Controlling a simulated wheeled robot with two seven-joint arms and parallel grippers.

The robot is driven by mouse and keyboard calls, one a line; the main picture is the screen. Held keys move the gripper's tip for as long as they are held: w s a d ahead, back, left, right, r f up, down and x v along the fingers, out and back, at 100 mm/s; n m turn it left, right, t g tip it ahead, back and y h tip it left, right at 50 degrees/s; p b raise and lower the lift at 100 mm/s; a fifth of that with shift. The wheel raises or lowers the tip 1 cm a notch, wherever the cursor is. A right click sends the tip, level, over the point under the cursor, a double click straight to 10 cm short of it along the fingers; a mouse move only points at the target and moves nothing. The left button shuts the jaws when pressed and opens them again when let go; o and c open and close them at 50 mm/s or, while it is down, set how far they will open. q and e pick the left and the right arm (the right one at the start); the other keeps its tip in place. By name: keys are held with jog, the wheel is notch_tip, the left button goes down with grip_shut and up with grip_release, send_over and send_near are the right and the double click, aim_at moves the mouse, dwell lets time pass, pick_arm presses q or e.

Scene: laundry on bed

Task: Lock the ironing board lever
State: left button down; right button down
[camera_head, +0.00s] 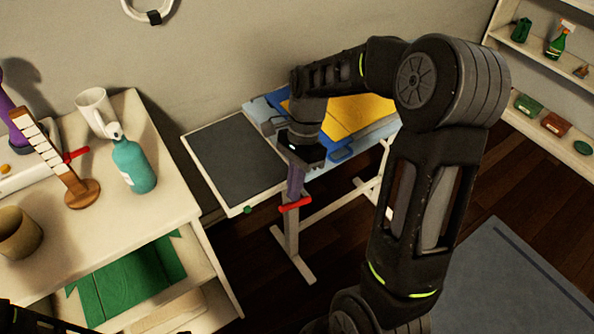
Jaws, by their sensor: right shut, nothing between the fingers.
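The ironing board stands against the wall, with a dark grey pad (235,155) at its left end and a blue cover with yellow cloth (352,114) at its right. A red lever (297,203) sticks out below its front edge, near a white leg (292,245). My right gripper (295,187) points down in front of the board, its fingers shut with nothing between them. Its tips are just above or against the red lever; contact is unclear. My right arm hides part of the board's right end. My left gripper is out of view.
Wall shelves (520,66) stand at right. A grey rug (495,285) covers the floor.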

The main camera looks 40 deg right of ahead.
jog(key=shift+s+a+f, duration=0.1)
jog(key=shift+f, duration=0.25)
jog(key=shift+a, duration=0.1)
jog(key=shift+a+f+h+p, duration=0.1)
jog(key=shift+a+h+p, duration=0.25)
jog(key=shift+h+p, duration=0.25)
jog(key=shift+a+f, duration=0.35)
jog(key=shift+f, duration=0.4)
jog(key=shift+r, duration=0.1)
